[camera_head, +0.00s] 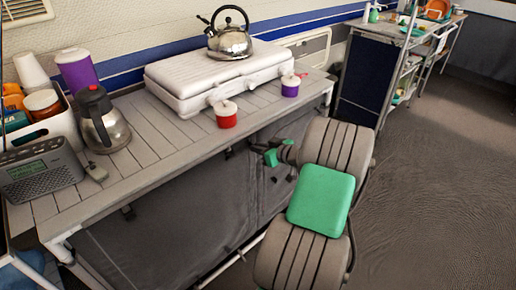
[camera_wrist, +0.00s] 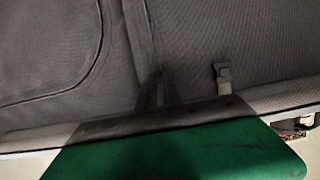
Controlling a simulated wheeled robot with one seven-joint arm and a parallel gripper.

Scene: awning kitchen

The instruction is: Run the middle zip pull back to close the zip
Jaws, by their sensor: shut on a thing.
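A grey fabric front (camera_head: 170,225) with zip seams hangs under the slatted kitchen top. In the wrist view the dark fabric (camera_wrist: 200,40) fills the upper part, with a seam running down to my fingers. My gripper (camera_head: 272,157) is at the fabric front, below the worktop edge. In the wrist view my gripper (camera_wrist: 158,92) appears as dark narrow fingers, shut at the seam. The middle zip pull is between them, mostly hidden. A grey tab (camera_wrist: 223,76) hangs on the fabric to the right of the fingers, apart from them.
Open floor (camera_head: 435,190) lies at right.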

